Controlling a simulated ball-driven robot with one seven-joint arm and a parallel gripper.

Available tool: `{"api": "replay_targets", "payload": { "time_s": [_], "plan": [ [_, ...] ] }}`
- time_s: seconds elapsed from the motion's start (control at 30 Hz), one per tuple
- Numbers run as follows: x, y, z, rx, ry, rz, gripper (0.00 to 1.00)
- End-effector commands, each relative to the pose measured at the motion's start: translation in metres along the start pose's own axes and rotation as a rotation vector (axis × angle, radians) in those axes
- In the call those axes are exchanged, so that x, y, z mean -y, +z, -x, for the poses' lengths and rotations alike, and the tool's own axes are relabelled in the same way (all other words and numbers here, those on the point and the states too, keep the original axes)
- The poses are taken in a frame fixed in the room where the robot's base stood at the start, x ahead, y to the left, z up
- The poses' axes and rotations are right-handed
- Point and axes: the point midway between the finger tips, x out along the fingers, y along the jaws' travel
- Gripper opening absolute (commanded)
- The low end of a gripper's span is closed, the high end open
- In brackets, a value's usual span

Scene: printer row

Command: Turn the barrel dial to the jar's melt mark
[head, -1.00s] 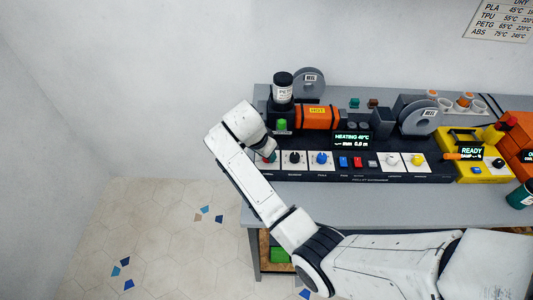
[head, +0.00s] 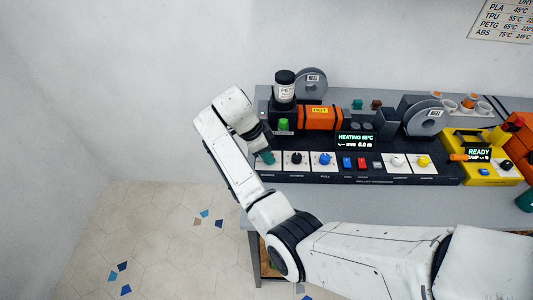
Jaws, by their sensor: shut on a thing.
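My gripper (head: 262,147) reaches down at the left end of the dark extruder console (head: 445,180) and is shut on the leftmost dial (head: 268,156), a teal knob mostly hidden by my wrist. The display (head: 356,139) reads "HEATING 55°C". The orange barrel (head: 322,118) lies behind, with a yellow label. The jar (head: 285,90), white-labelled with a black lid, stands upright at the back left. Its label seems to begin "PET"; the small print cannot be read.
Black (head: 296,158), blue (head: 324,158), white (head: 396,161) and yellow (head: 423,161) knobs line the console. A grey spool (head: 424,117) stands behind. A yellow machine (head: 480,172) is at right. A wall chart (head: 508,20) lists temperatures. The bench front (head: 400,200) is clear.

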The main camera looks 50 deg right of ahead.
Motion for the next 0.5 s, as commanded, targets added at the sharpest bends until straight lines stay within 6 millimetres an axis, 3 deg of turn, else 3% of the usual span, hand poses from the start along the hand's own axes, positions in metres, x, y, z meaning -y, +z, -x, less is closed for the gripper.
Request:
{"api": "replay_targets", "payload": {
  "time_s": [0.4,0.43,0.5],
  "plan": [
    [0.0002,0.0002,-0.0003,0.001,0.002,-0.006,0.02],
    [0.0002,0.0002,-0.0003,0.001,0.002,-0.006,0.34],
    [0.0002,0.0002,-0.0003,0.001,0.002,-0.006,0.41]
  ]
}}
